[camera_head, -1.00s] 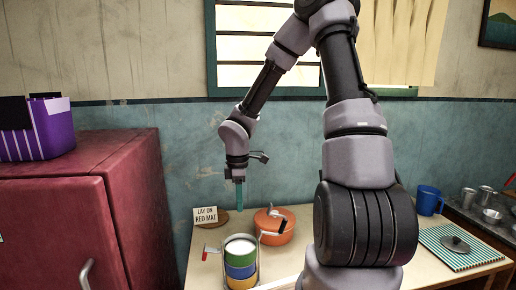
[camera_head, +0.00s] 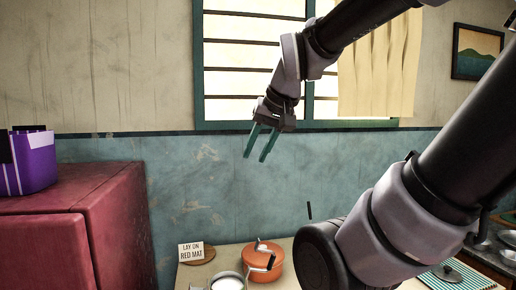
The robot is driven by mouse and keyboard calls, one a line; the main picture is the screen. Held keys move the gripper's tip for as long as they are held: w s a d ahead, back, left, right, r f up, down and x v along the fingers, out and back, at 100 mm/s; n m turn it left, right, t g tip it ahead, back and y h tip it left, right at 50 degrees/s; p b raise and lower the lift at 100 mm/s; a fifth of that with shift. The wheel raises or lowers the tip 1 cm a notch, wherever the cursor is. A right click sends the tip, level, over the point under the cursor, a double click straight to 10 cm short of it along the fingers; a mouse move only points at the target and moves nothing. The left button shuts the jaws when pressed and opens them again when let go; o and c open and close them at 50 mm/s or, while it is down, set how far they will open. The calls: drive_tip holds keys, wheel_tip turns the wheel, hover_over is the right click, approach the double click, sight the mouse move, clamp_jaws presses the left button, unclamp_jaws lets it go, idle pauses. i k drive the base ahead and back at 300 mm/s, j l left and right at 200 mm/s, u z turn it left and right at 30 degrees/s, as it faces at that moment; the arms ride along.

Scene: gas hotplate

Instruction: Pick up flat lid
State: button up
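A flat dark grey lid (camera_head: 447,273) with a small knob lies on a teal striped mat (camera_head: 474,279) at the lower right. The mat's front part is cut off by the picture's bottom edge. My gripper (camera_head: 255,158) is high in front of the wall, below the window, well left of the lid and far above the table. Its two teal fingers are apart and point down, with nothing between them.
An orange pot (camera_head: 262,264) and a container with white contents (camera_head: 228,283) stand on the table (camera_head: 190,272). A "LAY ON RED MAT" sign (camera_head: 191,251) stands behind them. A red cabinet (camera_head: 105,225) is at left. Metal vessels are at far right, partly behind my arm.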

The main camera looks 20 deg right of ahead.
sight(446, 273)
drive_tip(key=z, duration=2.2)
